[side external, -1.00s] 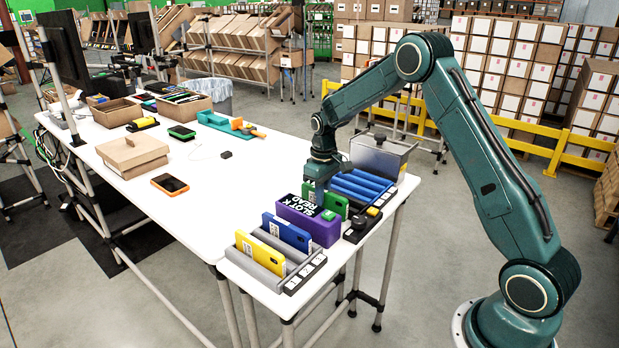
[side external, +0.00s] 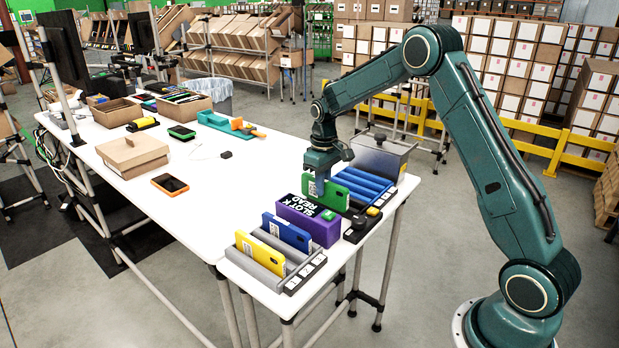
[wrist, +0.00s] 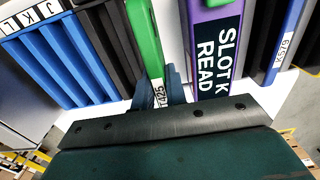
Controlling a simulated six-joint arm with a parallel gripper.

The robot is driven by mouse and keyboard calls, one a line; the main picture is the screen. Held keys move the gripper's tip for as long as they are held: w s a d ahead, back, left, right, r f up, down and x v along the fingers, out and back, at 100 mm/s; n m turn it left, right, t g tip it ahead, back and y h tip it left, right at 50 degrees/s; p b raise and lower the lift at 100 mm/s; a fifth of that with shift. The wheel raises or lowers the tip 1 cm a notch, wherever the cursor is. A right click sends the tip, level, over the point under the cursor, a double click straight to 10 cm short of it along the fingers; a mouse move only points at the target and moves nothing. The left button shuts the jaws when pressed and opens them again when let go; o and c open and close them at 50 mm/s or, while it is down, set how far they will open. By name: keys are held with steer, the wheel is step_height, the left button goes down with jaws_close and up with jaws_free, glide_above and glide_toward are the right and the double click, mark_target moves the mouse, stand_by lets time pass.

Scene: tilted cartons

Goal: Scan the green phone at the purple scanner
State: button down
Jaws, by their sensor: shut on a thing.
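The green phone (side external: 336,193) is upright in my gripper (side external: 318,184), just behind the purple scanner (side external: 309,224) in the side view. It also shows in the wrist view (wrist: 144,32), with a white label between the fingers (wrist: 166,92). The jaws are shut on one end of it. The purple scanner (wrist: 212,16) is beside it on the right, apart from it by a narrow gap, and its dark face reads "SLOT K READ". The phone's lower edge is hard to make out.
A blue slotted rack (side external: 362,186) stands behind the phone. A grey rack (side external: 262,262) in front holds a yellow phone (side external: 260,254) and a blue phone (side external: 287,232). An orange-edged phone (side external: 170,184) lies on the open white table (side external: 215,215).

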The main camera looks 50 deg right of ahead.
steer(key=shift+r, duration=1.4)
